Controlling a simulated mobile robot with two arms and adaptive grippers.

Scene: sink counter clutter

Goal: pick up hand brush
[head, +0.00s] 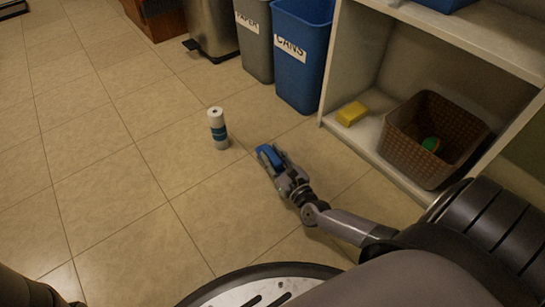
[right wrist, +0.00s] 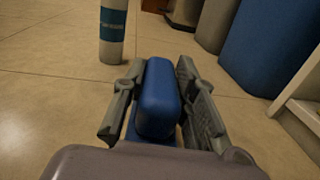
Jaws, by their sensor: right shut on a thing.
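The blue hand brush (head: 268,154) is in my right gripper (head: 273,162), low over the tiled floor in the head view. In the right wrist view the blue brush (right wrist: 158,98) sits between the two grey fingers of my right gripper (right wrist: 158,95), which is shut on it. The brush's underside and far end are hidden. I cannot tell whether it touches the floor. My left gripper is not in view.
A white roll with a blue band (head: 217,128) stands on the floor just beyond the gripper. A blue bin (head: 300,55) and a grey bin (head: 255,40) stand behind. A shelf holds a yellow block (head: 351,113) and a brown basket (head: 425,165). Floor at left is clear.

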